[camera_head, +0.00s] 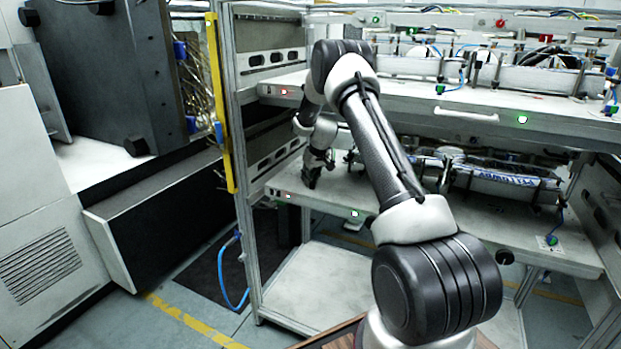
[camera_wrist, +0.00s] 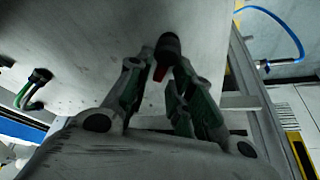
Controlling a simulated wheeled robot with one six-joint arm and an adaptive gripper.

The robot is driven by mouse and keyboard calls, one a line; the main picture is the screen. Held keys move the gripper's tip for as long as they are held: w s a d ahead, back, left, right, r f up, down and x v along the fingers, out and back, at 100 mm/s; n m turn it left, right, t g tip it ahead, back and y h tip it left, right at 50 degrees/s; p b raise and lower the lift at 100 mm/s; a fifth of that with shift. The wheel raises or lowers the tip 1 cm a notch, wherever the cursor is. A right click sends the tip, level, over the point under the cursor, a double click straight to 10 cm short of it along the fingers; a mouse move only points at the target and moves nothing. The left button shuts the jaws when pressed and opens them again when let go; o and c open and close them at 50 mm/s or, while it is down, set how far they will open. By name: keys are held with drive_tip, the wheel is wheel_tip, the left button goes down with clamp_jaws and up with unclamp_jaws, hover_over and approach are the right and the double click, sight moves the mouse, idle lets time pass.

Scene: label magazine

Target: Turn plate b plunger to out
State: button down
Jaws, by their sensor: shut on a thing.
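A dark round knob with a red part (camera_wrist: 168,45), which looks like the plunger, sits against a pale grey plate (camera_wrist: 95,35) in the wrist view. My gripper (camera_wrist: 163,64) has its two fingertips on either side of the knob, shut on it. In the head view my gripper (camera_head: 314,172) is low over the left end of the lower shelf (camera_head: 420,207). The knob is hidden there behind my gripper, and no plate b label can be read.
Plates with fittings and cables (camera_head: 500,180) lie on the lower shelf to the right. The upper shelf (camera_head: 440,99) is close above my gripper. A frame post (camera_head: 243,180) stands to the left. A fitting with a green tube (camera_wrist: 38,80) shows at left in the wrist view.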

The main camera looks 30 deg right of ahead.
drive_tip(key=shift+n, duration=0.3)
drive_tip(key=c, duration=1.5)
unclamp_jaws()
drive_tip(key=shift+s+r, duration=0.1)
drive_tip(key=shift+r, duration=0.05)
drive_tip(key=s, duration=0.4)
drive_tip(key=s+d, duration=0.1)
drive_tip(key=s, duration=0.3)
drive_tip(key=s+d, duration=0.1)
drive_tip(key=s, duration=0.3)
drive_tip(key=shift+s+r, duration=0.1)
drive_tip(key=shift+r, duration=0.25)
